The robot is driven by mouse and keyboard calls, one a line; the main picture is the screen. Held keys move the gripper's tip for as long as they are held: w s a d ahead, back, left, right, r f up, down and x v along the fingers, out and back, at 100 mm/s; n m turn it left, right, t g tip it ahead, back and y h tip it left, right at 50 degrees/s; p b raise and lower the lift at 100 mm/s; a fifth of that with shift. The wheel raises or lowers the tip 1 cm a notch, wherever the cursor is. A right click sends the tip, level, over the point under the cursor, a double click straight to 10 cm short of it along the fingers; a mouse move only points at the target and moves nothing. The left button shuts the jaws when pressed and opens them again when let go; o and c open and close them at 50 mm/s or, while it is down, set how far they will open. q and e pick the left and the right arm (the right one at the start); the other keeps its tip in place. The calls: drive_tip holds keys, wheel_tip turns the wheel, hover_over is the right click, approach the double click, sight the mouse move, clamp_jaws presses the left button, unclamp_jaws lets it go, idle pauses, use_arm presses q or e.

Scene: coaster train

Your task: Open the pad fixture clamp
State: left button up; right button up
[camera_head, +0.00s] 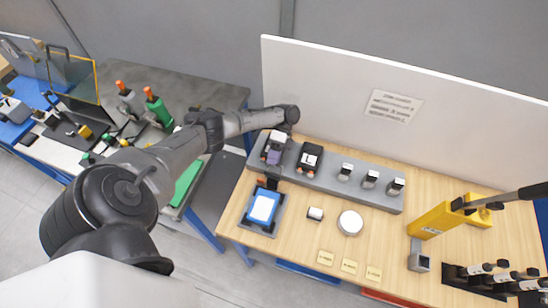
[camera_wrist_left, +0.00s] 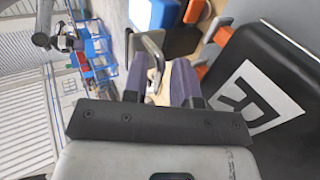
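The pad fixture (camera_head: 247,222) is a dark frame on the wooden table holding a blue-edged white pad (camera_head: 263,208). An orange and black clamp part (camera_head: 262,184) stands at its back edge. My left gripper (camera_head: 272,158) is behind the fixture, above the grey rail. In the left wrist view, the purple-padded fingers (camera_wrist_left: 161,82) are apart, with table surface visible between them. A bent metal bar (camera_wrist_left: 153,47) shows just beyond the fingers; I cannot tell whether they touch it. Blue and orange parts (camera_wrist_left: 181,40) lie beyond. My right gripper is out of view.
A black block with a white letter label (camera_head: 310,157) stands close beside the left gripper. The grey rail (camera_head: 330,184) carries several small blocks. A white disc (camera_head: 350,222) and a small cylinder (camera_head: 315,213) lie in front. A yellow press (camera_head: 440,216) stands right; a white panel (camera_head: 330,90) rises behind.

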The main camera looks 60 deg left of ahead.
use_arm(q)
drive_tip(key=shift+o, duration=0.8)
drive_tip(key=shift+r, duration=0.1)
wheel_tip(320, 180, up, 4)
drive_tip(key=shift+r+p, duration=0.25)
drive_tip(key=shift+p, duration=0.35)
drive_tip(key=w+d+r, duration=0.4)
drive_tip(key=d+r, duration=0.2)
drive_tip(key=d, duration=0.5)
drive_tip(key=shift+r, duration=0.2)
